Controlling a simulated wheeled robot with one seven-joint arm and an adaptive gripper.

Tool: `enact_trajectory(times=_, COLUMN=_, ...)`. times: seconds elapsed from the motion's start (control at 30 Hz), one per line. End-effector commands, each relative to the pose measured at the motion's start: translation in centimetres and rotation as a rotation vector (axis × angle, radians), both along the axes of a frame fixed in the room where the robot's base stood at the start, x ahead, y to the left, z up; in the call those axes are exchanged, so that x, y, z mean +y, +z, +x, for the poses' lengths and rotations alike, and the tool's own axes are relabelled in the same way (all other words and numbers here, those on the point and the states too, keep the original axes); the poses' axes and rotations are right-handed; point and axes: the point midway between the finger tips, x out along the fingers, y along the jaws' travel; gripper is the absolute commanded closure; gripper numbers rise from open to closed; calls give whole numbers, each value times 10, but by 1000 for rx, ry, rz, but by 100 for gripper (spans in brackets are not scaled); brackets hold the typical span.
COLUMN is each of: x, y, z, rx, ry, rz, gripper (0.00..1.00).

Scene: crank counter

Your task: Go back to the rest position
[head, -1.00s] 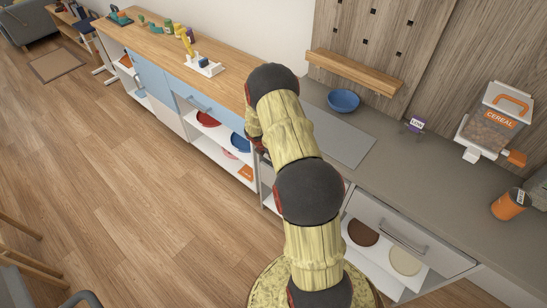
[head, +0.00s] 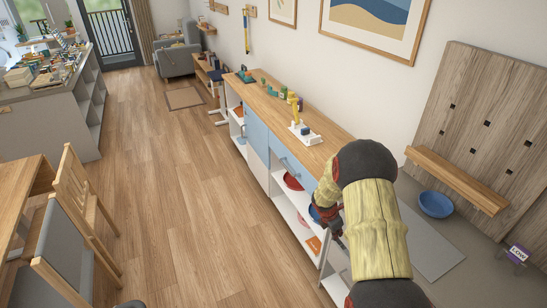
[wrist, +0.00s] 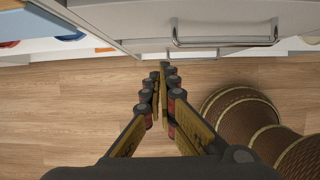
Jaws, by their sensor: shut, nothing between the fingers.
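My gripper (wrist: 162,74) is shut and empty in the wrist view, its fingers together pointing at the front of a grey drawer with a metal handle (wrist: 225,40). Wood floor shows below the fingers. In the head view my gripper (head: 333,220) is partly hidden by my arm, low beside the open shelves of the counter. My arm bends across the lower right of the head view.
The wooden-topped counter (head: 268,104) runs along the wall, with a yellow-and-white device (head: 300,125) on it. A blue bowl (head: 435,204) stands on the grey counter (head: 478,262). Chairs (head: 85,190) stand at left; the floor (head: 190,210) between is clear.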

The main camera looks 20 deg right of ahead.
Motion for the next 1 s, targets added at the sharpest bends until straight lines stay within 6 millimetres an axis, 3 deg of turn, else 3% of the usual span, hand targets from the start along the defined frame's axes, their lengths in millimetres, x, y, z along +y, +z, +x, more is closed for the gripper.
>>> enact_trajectory(times=0.17, x=0, y=0, z=0, rx=-11, ry=-27, rz=1, gripper=100)
enact_trajectory(times=0.3, x=0, y=-1, z=-7, rx=-40, ry=-170, rz=3, gripper=100)
enact_trajectory(times=0.47, x=17, y=-11, z=-49, rx=-38, ry=-457, rz=25, gripper=100)
enact_trajectory(times=0.53, x=25, y=-5, z=-66, rx=-44, ry=-587, rz=28, gripper=100)
enact_trajectory(times=0.77, x=65, y=56, z=-104, rx=-125, ry=-998, rz=33, gripper=100)
enact_trajectory(times=1.0, x=124, y=144, z=-133, rx=-253, ry=-1349, rz=73, gripper=100)
